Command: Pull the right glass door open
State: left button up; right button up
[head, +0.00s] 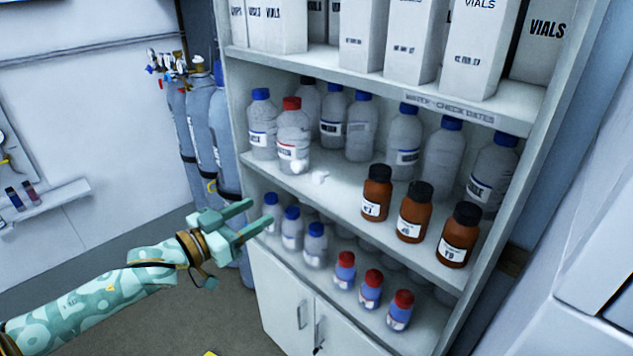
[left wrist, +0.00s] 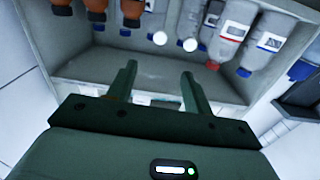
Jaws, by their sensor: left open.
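My left gripper (head: 259,214) is open and empty in the head view, in front of the left edge of the shelf unit (head: 480,118). Its two teal fingers point toward the lower bottle shelf. Its spread fingers also show in the left wrist view (left wrist: 158,82), with nothing between them. I cannot make out a glass door in front of the shelves. Below them are two white cabinet doors; the right one (head: 346,332) has a handle (head: 318,334) near its left edge. The bottom of that door is cut off by the frame. My right gripper is not in view.
Brown bottles (head: 415,213), blue-capped bottles (head: 407,148) and a red-capped bottle (head: 293,136) stand on the shelves. White vial boxes (head: 415,40) stand on top. Grey gas cylinders (head: 200,130) stand left of the unit. Open floor (head: 225,315) lies before it.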

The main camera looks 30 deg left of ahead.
aim_at(316, 180)
pick_arm(q)
jog(key=p+x, duration=0.1)
jog(key=x, duration=1.5)
jog(key=shift+w+d, duration=0.1)
grip_shut()
